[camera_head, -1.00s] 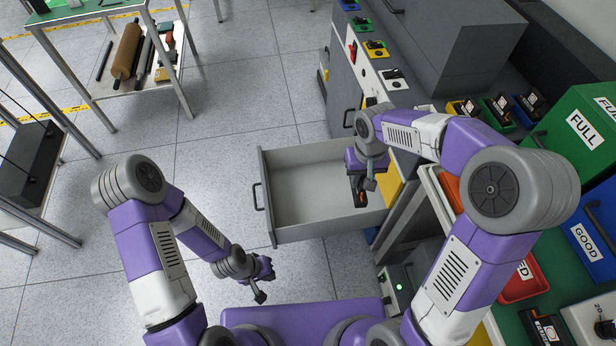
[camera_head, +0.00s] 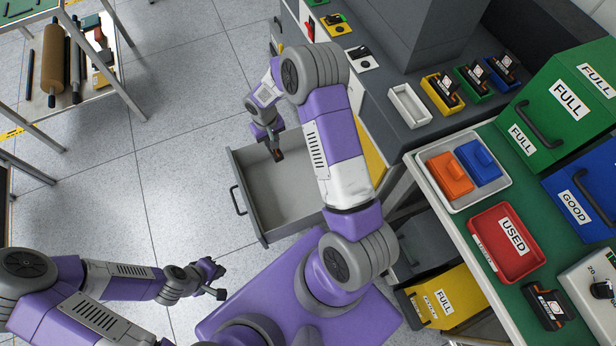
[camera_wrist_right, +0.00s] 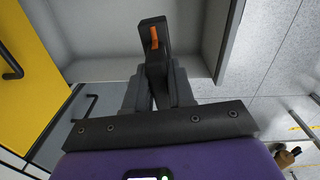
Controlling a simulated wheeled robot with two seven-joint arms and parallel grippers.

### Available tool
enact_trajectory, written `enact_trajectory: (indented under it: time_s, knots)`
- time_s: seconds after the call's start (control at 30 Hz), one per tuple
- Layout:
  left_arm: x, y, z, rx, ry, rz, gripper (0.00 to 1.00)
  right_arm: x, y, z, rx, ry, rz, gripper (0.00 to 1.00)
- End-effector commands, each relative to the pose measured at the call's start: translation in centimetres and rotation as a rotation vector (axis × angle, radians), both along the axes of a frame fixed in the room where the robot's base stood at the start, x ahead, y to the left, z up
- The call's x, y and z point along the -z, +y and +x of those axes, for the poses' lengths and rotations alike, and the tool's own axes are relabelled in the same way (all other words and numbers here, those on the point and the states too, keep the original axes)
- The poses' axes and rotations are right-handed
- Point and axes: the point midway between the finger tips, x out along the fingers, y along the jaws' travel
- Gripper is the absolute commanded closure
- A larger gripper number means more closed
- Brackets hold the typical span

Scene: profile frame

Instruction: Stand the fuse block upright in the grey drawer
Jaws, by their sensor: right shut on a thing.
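The fuse block (camera_head: 278,154) is a small black block with an orange part on it. My right gripper (camera_head: 272,140) is shut on it and holds it at the drawer's far side wall, as the head view sees it. In the right wrist view the block (camera_wrist_right: 153,62) sticks out between the two grey fingers, with the drawer's inside (camera_wrist_right: 98,30) behind it. The grey drawer (camera_head: 285,203) is pulled open and looks empty. I cannot tell the block's height above its floor. My left gripper (camera_head: 220,280) hangs over the floor left of the drawer, with nothing seen in it.
A green-topped bench (camera_head: 425,190) at the right bears a white tray (camera_head: 438,155), a red USED tray (camera_head: 505,265) and green and blue boxes. A yellow FULL box (camera_head: 445,297) sits below. The floor left of the drawer is clear.

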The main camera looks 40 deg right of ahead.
Motion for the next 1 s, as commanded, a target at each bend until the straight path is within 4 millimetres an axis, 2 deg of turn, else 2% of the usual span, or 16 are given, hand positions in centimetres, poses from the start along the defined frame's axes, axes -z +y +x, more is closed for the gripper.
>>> enact_trajectory:
  time_s: [0.03,0.1,0.2,0.33,0.4,0.53,0.8,1.0]
  knots:
    - [-0.6,0.0,0.0,0.0,0.0,0.0,1.0,2.9,-1.5,-0.5,0.022,0.013,0.001,1.0]
    - [-0.9,0.0,0.0,0.0,0.0,0.0,1.0,6.5,-3.2,-1.2,0.047,0.012,0.002,1.0]
    - [-1.4,0.0,0.0,0.0,-0.001,0.0,1.0,11.2,-5.2,-2.7,0.078,0.011,0.009,1.0]
    - [-1.9,0.0,0.0,0.0,0.0,0.0,1.0,15.8,-6.8,-4.8,0.106,0.005,0.02,1.0]
    - [-2.0,0.0,0.0,0.0,0.0,0.0,1.0,17.4,-7.2,-5.6,0.116,0.003,0.026,1.0]
    - [-2.0,0.0,0.0,0.0,0.0,0.0,1.0,19.4,-7.6,-6.6,0.124,0.0,0.032,1.0]
    - [0.2,0.0,0.0,0.0,0.0,0.0,1.0,24.6,-7.6,-6.7,0.125,-0.001,0.033,1.0]
    - [0.7,0.0,0.0,0.0,0.0,0.0,1.0,26.0,-7.6,-6.7,0.125,-0.001,0.032,1.0]
